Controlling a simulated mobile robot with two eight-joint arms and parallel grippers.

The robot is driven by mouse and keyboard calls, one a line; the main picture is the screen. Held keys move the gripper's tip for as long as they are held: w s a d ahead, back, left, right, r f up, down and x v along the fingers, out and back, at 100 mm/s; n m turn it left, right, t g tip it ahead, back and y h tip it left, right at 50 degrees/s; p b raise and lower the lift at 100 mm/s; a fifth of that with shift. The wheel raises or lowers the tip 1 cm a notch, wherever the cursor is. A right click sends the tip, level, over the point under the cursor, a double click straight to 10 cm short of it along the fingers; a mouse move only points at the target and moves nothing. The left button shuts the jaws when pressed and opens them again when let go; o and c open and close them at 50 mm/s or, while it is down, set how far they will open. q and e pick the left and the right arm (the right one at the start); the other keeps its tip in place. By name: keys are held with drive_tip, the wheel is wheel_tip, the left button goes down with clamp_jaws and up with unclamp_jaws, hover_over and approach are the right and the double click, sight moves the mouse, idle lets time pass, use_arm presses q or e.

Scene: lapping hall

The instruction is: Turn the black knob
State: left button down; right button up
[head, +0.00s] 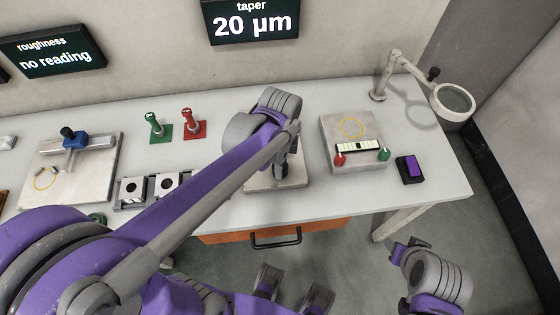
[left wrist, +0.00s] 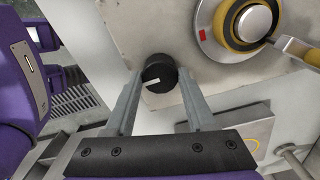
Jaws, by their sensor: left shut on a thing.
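In the head view my left gripper (head: 284,168) reaches down over the same plate (head: 262,206), and my arm hides the knob. My right gripper (head: 404,250) is beyond the table's front edge, away from the plate; its jaw opening is unclear.
A round disc with a yellow ring (left wrist: 243,25) and a yellow handle (left wrist: 297,48) are close to the knob. A block with a striped gauge (head: 358,146), a purple-topped box (head: 410,169) and a magnifier lamp (head: 455,98) are at right. Green (head: 158,127) and red (head: 191,125) stands are behind my arm.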

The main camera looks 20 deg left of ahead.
use_arm(q)
drive_tip(key=shift+m, duration=0.9)
drive_tip(key=shift+c, duration=1.2)
unclamp_jaws()
drive_tip(key=shift+r, duration=0.1)
wheel_tip(320, 180, up, 11)
drive_tip(key=p, duration=0.1)
drive_tip(key=shift+f, duration=0.2)
